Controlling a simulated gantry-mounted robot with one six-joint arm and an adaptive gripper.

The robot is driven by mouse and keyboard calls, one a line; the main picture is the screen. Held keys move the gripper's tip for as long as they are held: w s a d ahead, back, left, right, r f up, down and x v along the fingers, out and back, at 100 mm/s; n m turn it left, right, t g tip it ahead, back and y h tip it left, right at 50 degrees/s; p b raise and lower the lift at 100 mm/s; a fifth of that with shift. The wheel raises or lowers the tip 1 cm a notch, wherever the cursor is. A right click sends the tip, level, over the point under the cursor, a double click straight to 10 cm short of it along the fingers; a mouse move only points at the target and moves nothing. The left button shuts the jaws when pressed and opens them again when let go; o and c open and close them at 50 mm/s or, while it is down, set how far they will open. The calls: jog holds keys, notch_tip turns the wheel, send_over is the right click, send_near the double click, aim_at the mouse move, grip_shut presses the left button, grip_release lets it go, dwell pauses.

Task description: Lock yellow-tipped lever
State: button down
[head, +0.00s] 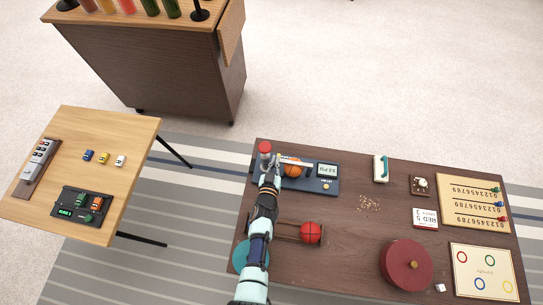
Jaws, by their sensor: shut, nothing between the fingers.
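A dark blue device (322,190) lies at the back left of the dark brown table, with a display reading what looks like 32 PSI (327,170). An orange ball (292,167) sits on it, with a pale bar running across above the ball. A red round knob (265,147) stands at the device's left end. I cannot make out a yellow-tipped lever; it may be too small or hidden by my arm. My gripper (271,163) is at the device's left end, just below the red knob in the picture. It is shut and empty; whether it touches anything is unclear.
On the brown table (345,255) are a red ball (311,232) on a wooden rack, a round dark-red box (406,264), a teal-handled block (381,168), scattered grains (369,203) and a number board (474,204). A light wooden table (135,140) with toy cars stands left.

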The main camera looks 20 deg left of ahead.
jog(key=shift+s+f, duration=0.15)
jog(key=shift+f, duration=0.55)
jog(key=shift+s+f+b, duration=0.1)
jog(key=shift+f+b, duration=0.05)
jog(key=shift+b, duration=0.15)
notch_tip(320, 180, up, 6)
jog(key=p, duration=0.6)
jog(key=a+p+v, duration=0.1)
jog(key=p+v, duration=0.3)
jog(key=v, duration=0.5)
jog(key=shift+s+f, duration=0.25)
jog(key=shift+w, duration=0.1)
